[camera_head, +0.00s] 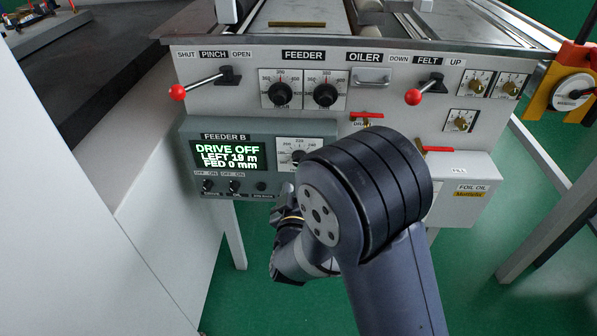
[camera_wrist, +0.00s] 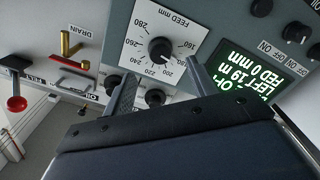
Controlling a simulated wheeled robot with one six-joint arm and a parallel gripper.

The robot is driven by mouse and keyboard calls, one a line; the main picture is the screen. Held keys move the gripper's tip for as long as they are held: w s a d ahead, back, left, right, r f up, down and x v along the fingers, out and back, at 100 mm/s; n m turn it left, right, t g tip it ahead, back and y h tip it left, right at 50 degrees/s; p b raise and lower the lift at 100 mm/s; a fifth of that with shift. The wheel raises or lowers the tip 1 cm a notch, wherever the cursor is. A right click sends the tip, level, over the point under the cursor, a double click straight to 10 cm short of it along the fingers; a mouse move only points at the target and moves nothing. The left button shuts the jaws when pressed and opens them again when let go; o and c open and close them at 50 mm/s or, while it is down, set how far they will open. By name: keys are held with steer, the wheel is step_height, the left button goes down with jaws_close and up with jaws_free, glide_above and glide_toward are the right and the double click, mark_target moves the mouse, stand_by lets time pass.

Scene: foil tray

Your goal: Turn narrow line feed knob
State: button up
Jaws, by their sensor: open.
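No label I can read says "narrow line". The FEEDER B panel (camera_head: 187,165) carries a black round knob on a white dial plate (camera_head: 284,146), partly covered by my arm in the head view. In the wrist view, where the picture is upside down, this knob (camera_wrist: 161,49) shows clearly, with "FEED mm" and numbers from 160 to 280 around it. My gripper (camera_wrist: 160,68) is open and empty, its fingers spread to either side just below the knob in the picture. I see no contact with the knob. In the head view my arm hides most of the gripper.
The panel's screen (camera_head: 228,155) reads DRIVE OFF, LEFT 19 m, FED 0 mm, with small switches (camera_head: 208,186) below. Two FEEDER knobs (camera_head: 280,93) (camera_head: 325,95) sit above. A red-tipped PINCH lever (camera_head: 178,92), FELT lever (camera_head: 413,97) and red-handled drain valve (camera_wrist: 70,44) stick out nearby.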

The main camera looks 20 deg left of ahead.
steer(key=v, duration=0.4)
steer(key=shift+s, duration=0.1)
steer(key=x, duration=1.1)
steer(key=shift+s+d, duration=0.1)
